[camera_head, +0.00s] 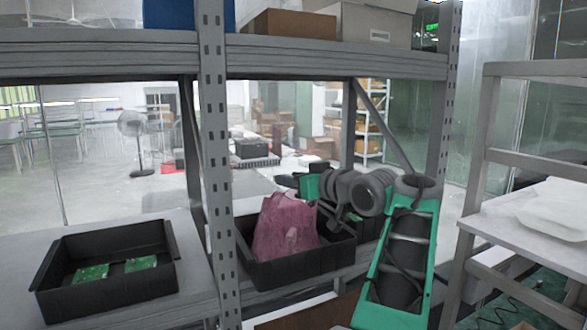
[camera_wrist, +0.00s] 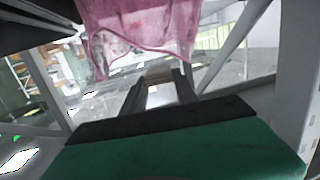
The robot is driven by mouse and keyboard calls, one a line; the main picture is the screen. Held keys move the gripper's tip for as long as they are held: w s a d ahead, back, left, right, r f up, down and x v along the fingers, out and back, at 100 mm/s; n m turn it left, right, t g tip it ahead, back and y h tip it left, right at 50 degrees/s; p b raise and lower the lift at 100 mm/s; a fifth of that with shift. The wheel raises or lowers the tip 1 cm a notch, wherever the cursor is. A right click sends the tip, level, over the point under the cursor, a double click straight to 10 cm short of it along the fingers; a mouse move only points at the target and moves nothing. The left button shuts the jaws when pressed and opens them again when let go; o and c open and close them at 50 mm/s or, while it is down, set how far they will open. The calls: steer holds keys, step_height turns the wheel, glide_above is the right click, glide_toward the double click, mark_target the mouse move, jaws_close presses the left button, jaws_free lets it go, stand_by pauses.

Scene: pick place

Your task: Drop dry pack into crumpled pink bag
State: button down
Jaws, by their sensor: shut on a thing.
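The crumpled pink bag (camera_head: 285,228) stands in a black bin on the shelf, its top rising above the bin's rim. It also fills the top of the wrist view (camera_wrist: 140,25), where its loose edge shows close to my fingertips. My gripper (camera_head: 286,181) is at the top of the bag, reaching in from the right. In the wrist view my gripper (camera_wrist: 160,84) has a small pale thing, seemingly the dry pack (camera_wrist: 162,96), between its dark fingers. In the head view that thing is not made out.
The black bin (camera_head: 310,262) around the bag stands right of a grey upright post (camera_head: 214,150). Another black bin (camera_head: 108,290) at left holds two green boards (camera_head: 91,272). An upper shelf beam (camera_head: 330,62) with boxes runs above. A side rack (camera_head: 520,70) stands at right.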

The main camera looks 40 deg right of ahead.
steer(key=c, duration=0.9)
jaws_free()
steer(key=shift+s, duration=0.15)
steer(key=s+b, duration=0.1)
steer(key=s, duration=0.4)
steer(key=s+r+b, duration=0.1)
steer(key=s, duration=0.1)
steer(key=shift+s+a+b, duration=0.25)
steer(key=shift+a+b, duration=0.05)
steer(key=shift+a, duration=0.05)
